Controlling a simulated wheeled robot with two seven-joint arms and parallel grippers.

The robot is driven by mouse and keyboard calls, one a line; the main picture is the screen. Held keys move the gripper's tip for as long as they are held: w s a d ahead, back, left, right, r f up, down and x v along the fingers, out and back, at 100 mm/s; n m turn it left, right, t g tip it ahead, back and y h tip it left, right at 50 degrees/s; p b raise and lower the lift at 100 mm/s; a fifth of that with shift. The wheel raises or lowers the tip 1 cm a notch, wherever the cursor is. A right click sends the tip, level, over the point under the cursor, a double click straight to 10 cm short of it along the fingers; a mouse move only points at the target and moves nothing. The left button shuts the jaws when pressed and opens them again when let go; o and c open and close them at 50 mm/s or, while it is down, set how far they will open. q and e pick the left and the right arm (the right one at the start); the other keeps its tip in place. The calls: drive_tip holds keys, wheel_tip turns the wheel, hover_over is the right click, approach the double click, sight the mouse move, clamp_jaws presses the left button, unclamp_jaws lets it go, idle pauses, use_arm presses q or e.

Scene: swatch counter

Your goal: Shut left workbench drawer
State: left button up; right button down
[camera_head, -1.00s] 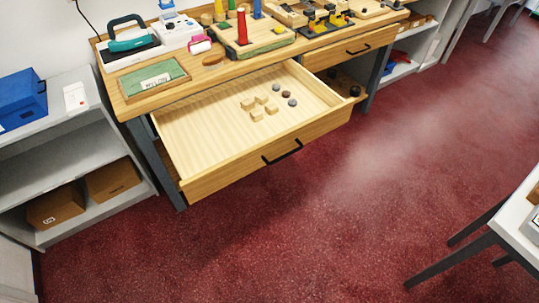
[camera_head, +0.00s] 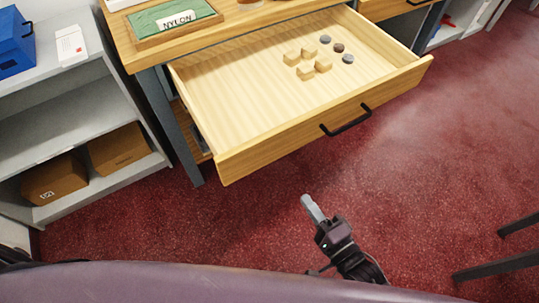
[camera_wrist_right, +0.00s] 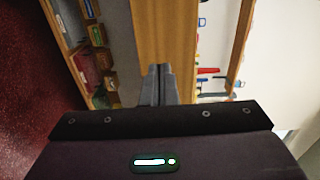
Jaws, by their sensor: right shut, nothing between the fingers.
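The left workbench drawer (camera_head: 300,133) is pulled far out in the head view, with a black bar handle (camera_head: 346,121) on its wooden front. Several small wooden blocks (camera_head: 306,64) and a few dark and grey round discs (camera_head: 338,47) lie inside it. My right gripper (camera_head: 306,199) is below and in front of the drawer front, apart from the handle. It is shut and empty; its fingers also show together in the right wrist view (camera_wrist_right: 158,72). My left gripper is not in view.
The workbench top (camera_head: 135,50) carries a green board labelled NYLON (camera_head: 175,18). A grey shelf unit (camera_head: 75,115) with cardboard boxes stands left of the bench. Dark table legs (camera_head: 500,262) stand at the right. The red floor before the drawer is clear.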

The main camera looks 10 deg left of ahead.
approach(271, 151)
drive_tip(key=x, duration=0.7)
idle(0.4)
